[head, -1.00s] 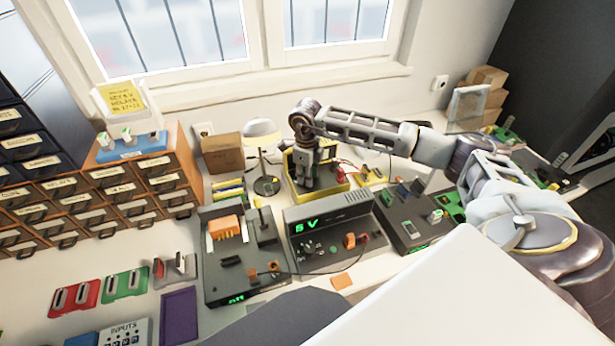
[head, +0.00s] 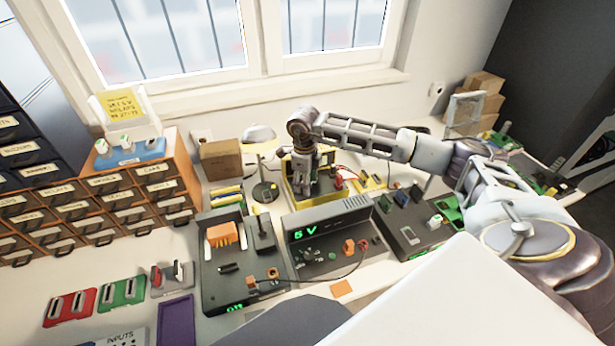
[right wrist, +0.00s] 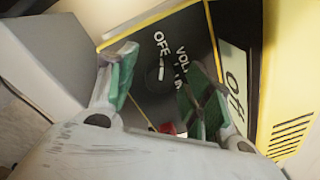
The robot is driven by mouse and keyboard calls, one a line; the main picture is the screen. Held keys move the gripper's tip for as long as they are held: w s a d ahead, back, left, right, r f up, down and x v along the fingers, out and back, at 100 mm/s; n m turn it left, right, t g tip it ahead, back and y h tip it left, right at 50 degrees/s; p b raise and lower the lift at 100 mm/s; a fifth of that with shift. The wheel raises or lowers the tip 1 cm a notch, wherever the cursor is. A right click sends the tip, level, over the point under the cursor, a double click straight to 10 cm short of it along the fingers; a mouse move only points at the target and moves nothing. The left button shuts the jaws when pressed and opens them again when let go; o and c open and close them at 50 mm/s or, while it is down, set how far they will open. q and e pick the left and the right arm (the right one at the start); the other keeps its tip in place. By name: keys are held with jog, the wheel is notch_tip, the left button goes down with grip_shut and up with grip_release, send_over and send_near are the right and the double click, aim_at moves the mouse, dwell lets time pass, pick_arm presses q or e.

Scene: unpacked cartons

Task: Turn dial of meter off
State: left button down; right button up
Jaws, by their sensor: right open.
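The meter (head: 335,193) is a yellow-edged box on the bench, behind the black unit that reads 5 V. In the right wrist view its black face (right wrist: 190,38) carries the words OFF and VOL, the latter cut off by a finger. The dark dial (right wrist: 153,78) has a white mark just below the word OFF. A pale display (right wrist: 236,88) beside it seems to read "off". My right gripper (right wrist: 155,88) is open, its green finger pads on either side of the dial; contact cannot be told. It points down over the meter in the head view (head: 303,188). My left gripper is out of view.
The black 5 V unit (head: 328,215) stands in front of the meter. A black unit with an orange block (head: 228,272) is to its left, a desk lamp (head: 262,135) behind left. Another dark unit (head: 412,222) stands right, under my arm. Orange drawers (head: 115,205) line the left.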

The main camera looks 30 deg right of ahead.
jog(key=shift+m+p, duration=0.4)
jog(key=shift+m, duration=0.1)
